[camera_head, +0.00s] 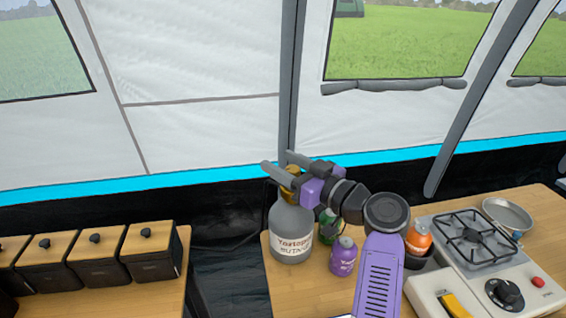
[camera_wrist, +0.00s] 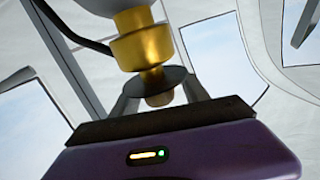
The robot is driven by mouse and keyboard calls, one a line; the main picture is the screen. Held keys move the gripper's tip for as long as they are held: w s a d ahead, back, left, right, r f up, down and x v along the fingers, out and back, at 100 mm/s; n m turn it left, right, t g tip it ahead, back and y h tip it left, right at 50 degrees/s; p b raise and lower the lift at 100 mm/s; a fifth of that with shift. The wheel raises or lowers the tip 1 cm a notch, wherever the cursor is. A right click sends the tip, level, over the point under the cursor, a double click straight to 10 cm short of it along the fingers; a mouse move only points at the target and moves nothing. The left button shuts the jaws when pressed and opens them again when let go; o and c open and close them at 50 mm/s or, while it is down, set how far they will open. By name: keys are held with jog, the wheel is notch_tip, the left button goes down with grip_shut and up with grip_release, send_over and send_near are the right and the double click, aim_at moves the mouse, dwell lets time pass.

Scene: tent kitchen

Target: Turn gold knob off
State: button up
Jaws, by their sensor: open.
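The gold knob (camera_wrist: 157,92) is the small round end of a gold valve (camera_wrist: 142,48) on a grey gas bottle (camera_head: 291,232). The bottle stands upright at the table's left back corner. In the head view the gold fitting (camera_head: 291,181) is partly hidden by my gripper (camera_head: 277,163), which reaches over the bottle's top from the right. In the wrist view my gripper (camera_wrist: 160,90) is open, with one finger on each side of the knob. I cannot tell whether either finger touches it.
A purple can (camera_head: 343,257) and a green can (camera_head: 328,226) stand right of the bottle. An orange-topped container (camera_head: 418,238) and a stove (camera_head: 490,285) are farther right. Black boxes with wooden lids (camera_head: 150,255) stand on the left table. The tent wall (camera_head: 200,130) is behind.

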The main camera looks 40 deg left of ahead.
jog(key=shift+c, duration=0.2)
grip_shut()
